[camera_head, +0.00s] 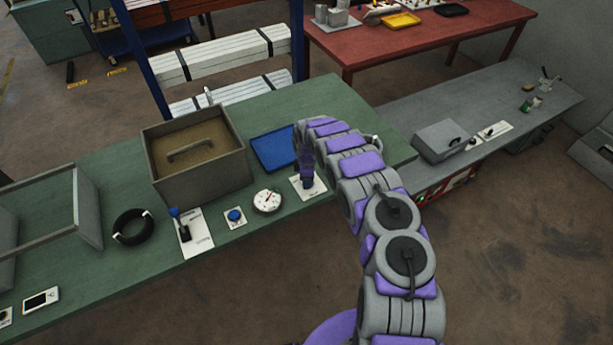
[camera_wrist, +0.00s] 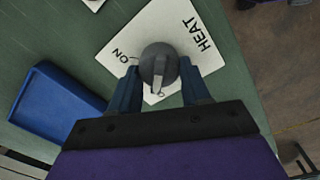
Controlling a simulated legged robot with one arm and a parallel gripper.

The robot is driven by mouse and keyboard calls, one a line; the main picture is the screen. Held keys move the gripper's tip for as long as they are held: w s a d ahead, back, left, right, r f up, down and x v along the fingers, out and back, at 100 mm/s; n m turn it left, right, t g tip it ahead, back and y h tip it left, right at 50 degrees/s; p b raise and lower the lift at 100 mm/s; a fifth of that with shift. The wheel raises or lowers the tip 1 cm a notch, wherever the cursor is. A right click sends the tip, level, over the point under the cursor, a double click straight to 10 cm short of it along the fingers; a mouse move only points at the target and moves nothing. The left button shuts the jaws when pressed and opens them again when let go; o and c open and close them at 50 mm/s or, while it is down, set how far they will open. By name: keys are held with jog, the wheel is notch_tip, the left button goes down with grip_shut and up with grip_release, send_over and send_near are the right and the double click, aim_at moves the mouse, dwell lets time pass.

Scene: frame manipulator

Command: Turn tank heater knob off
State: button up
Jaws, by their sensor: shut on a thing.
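The heater knob (camera_wrist: 158,62) is a round dark grey dial on a white plate (camera_wrist: 196,22) marked "HEAT" and "ON". A lighter raised grip on the knob points toward the bottom of the wrist view. Other lettering below the knob is mostly hidden. My gripper (camera_wrist: 160,75) has one finger on each side of the knob and is shut on it. In the head view, my gripper (camera_head: 307,178) reaches down to the white plate (camera_head: 316,190) near the green bench's front edge, and the knob itself is hidden.
A blue tray (camera_head: 274,150) lies just behind the plate on the green bench (camera_head: 265,105). A white round gauge (camera_head: 267,201), a blue button (camera_head: 235,216) and a blue-tipped lever (camera_head: 180,225) sit to the left. A lidded box (camera_head: 196,182) stands behind them.

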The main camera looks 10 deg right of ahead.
jog(key=shift+w+n, duration=0.1)
jog(key=shift+n, duration=0.2)
dwell(0.4)
jog(key=o, duration=1.1)
jog(key=shift+c, duration=0.2)
jog(key=shift+r, duration=0.15)
notch_tip(320, 180, up, 17)
jog(key=shift+s, duration=0.4)
